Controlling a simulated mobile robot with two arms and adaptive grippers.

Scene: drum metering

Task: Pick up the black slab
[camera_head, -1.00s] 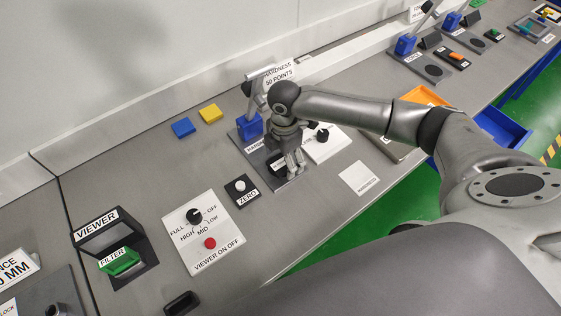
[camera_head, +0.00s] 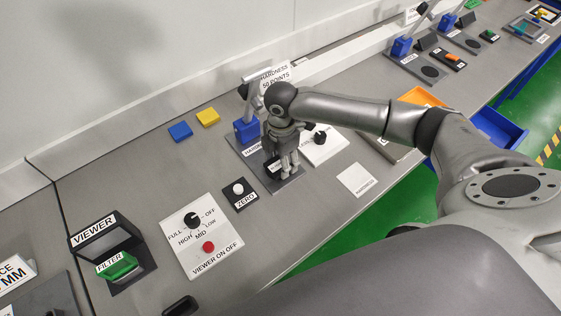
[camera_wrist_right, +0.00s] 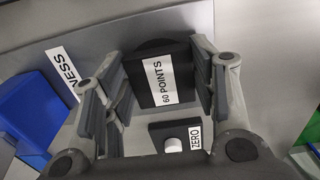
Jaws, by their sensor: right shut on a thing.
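The black slab (camera_wrist_right: 180,62) carries a white label reading "60 POINTS" in the right wrist view. A small dark part of it (camera_head: 272,166) shows beside the fingers in the head view. My right gripper (camera_wrist_right: 160,78) is shut on the slab, with one finger at each side. In the head view the right gripper (camera_head: 289,170) points down over the base plate of the hardness tester (camera_head: 246,132). A dark round pad (camera_wrist_right: 152,44) shows partly behind the slab. I cannot tell whether the slab is clear of the plate. My left gripper is out of view.
The zero button (camera_head: 238,188) sits close in front of the tester. A viewer control panel (camera_head: 203,235) and a viewer with a green filter (camera_head: 118,266) are to the left. Blue (camera_head: 180,131) and yellow (camera_head: 207,117) blocks lie near the wall. A white panel with a black knob (camera_head: 320,138) is close right.

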